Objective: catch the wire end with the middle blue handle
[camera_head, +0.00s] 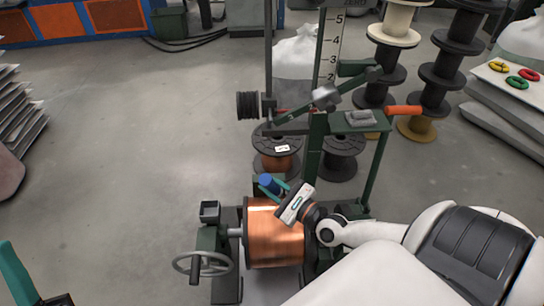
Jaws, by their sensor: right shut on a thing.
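A blue handle (266,180) sits just above the copper spool, near the middle of the camera_head view. My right gripper (272,188) reaches it from the lower right, with its teal fingers shut around the handle. The copper-wound spool (274,236) is mounted on a green winding stand directly below my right gripper. I cannot make out a separate wire end; the gripper and wrist cover part of the spool's top. My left gripper (18,278) shows only partly at the lower left edge, far from the spool, with one teal finger visible.
A handwheel (202,264) stands left of the spool. A green post with a numbered scale (331,50) and an orange-handled lever (403,110) rises behind. Dark spools (340,160) stand on the floor and in stacks at the right.

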